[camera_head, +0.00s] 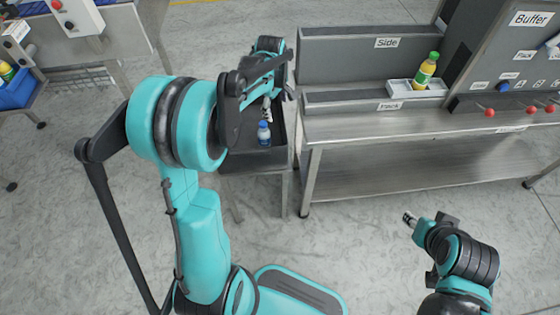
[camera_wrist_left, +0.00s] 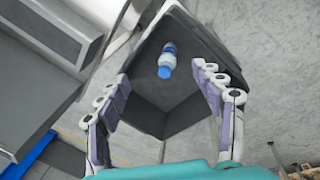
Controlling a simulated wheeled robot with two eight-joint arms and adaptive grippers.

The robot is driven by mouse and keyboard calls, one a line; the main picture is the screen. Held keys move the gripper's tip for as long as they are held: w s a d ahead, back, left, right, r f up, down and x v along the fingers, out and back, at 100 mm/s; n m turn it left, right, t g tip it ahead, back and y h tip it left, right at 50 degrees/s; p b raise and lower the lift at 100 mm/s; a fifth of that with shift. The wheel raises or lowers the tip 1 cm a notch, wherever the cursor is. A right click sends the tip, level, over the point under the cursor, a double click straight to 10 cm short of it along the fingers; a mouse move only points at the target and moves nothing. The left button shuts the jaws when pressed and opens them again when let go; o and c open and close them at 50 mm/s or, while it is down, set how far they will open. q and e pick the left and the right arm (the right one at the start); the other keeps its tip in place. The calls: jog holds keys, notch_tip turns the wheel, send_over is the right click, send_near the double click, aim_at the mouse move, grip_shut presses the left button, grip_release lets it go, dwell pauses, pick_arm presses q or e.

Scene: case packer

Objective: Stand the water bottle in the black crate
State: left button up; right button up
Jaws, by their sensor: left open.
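The water bottle (camera_head: 264,133), clear with a blue cap, stands upright inside the black crate (camera_head: 255,163). In the left wrist view the bottle (camera_wrist_left: 168,58) shows cap towards the camera, near one wall of the crate (camera_wrist_left: 185,117). My left gripper (camera_head: 267,108) is over the crate, just above and beyond the bottle in the head view. In the wrist view its fingers (camera_wrist_left: 160,74) are spread wide, with clear gaps to the bottle on both sides. My right gripper (camera_head: 410,219) is low at the right, far from the crate; its fingers are too small to judge.
A steel workbench (camera_head: 400,125) stands right of the crate, with grey trays marked Side and Pack. A yellow juice bottle (camera_head: 427,70) with a green cap stands in a white holder (camera_head: 405,87) on it. A blue bin (camera_head: 18,90) is at far left. The floor between is clear.

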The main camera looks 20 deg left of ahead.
pick_arm(q)
jog(key=s+d+r+m+t, duration=0.2)
jog(key=s+d+r+m, duration=0.55)
jog(key=s, duration=0.45)
jog(key=s+d+f+m+t, duration=0.2)
jog(key=s+d+m, duration=0.3)
jog(key=s+m, duration=0.4)
jog(key=shift+s+f+t+h, duration=0.15)
jog(key=shift+s+t+h, duration=0.2)
jog(key=shift+s, duration=0.75)
